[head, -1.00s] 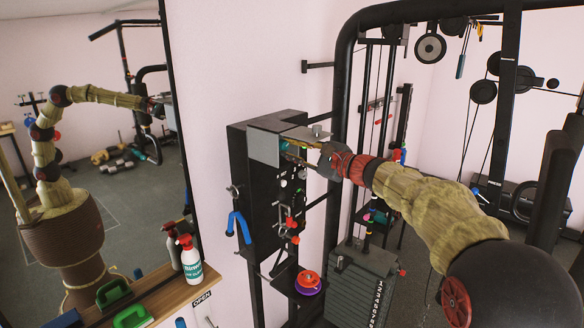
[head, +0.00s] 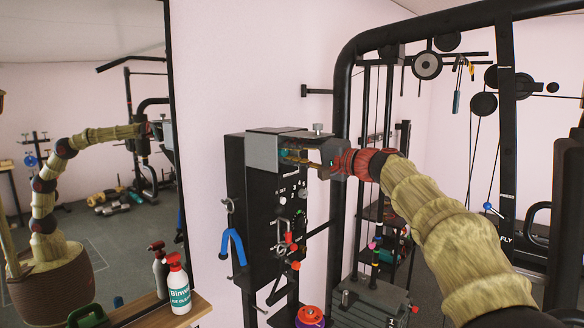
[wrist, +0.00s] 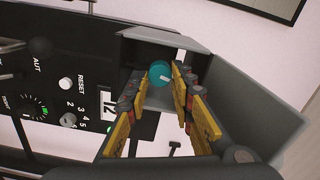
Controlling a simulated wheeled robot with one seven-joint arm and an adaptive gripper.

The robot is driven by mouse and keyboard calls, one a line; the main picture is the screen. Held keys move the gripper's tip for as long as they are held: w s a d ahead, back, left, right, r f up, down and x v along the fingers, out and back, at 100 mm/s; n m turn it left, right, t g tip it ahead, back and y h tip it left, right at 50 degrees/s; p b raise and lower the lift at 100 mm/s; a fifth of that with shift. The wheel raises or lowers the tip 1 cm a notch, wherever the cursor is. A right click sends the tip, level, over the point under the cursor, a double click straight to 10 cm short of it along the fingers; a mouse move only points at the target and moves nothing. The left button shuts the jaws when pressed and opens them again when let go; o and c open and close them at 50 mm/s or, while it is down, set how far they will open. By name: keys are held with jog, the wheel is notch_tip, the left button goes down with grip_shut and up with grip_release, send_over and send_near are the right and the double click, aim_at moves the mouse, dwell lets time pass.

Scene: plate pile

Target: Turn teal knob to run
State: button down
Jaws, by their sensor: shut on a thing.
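The teal knob (wrist: 160,73) is round with a pale mark on its face and sits at the back of a grey box-like hood (wrist: 240,105). In the head view the hood (head: 262,152) is on top of a black control panel, and a bit of the teal knob (head: 285,153) shows inside. My gripper (wrist: 158,78) reaches into the hood with its yellow fingers on both sides of the knob, shut on it. In the head view my gripper (head: 292,156) comes in from the right. The lettering around the knob is hidden.
The black panel (head: 257,205) carries a RESET button (wrist: 66,83), a dial (wrist: 33,107) and a small display (wrist: 107,103). A blue hook-like handle (head: 232,246) hangs at its left. Gym frame uprights stand close at the right.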

jog(key=shift+f+n+b, duration=0.25)
jog(key=shift+n+b, duration=0.85)
jog(key=shift+n, duration=0.1)
jog(key=c, duration=1.8)
grip_release()
jog(key=shift+r, duration=0.1)
jog(key=shift+r, duration=0.1)
jog(key=v, duration=1.2)
